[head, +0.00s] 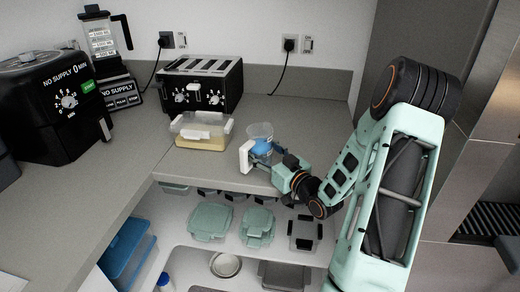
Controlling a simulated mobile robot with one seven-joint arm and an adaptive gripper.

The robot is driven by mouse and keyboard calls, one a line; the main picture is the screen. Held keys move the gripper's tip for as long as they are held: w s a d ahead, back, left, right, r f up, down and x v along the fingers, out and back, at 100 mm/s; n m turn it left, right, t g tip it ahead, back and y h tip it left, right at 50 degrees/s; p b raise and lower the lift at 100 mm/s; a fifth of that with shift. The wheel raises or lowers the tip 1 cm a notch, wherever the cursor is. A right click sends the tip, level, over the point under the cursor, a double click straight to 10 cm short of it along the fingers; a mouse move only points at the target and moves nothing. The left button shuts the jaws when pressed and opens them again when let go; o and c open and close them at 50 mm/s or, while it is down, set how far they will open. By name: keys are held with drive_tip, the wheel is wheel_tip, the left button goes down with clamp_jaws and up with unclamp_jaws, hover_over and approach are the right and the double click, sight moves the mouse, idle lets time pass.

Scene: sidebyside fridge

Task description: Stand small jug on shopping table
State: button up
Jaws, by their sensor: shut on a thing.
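A small clear jug (259,131) with a white handle (246,156) on its left is at the front edge of the grey counter, in the middle of the head view. It looks upright. Blue shows in its lower part. My gripper (272,160) comes in from the right and is shut on the jug. The fingertips are partly hidden, and I cannot tell whether the jug touches the counter. No shopping table can be made out in this view.
A clear container with yellowish contents (202,143) stands left of the jug, before a black toaster (204,85). An air fryer (48,108) and a blender (103,45) stand farther left. An open shelf below the counter holds several lidded boxes (210,222).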

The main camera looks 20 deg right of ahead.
drive_tip(key=o, duration=1.7)
drive_tip(key=shift+o, duration=0.2)
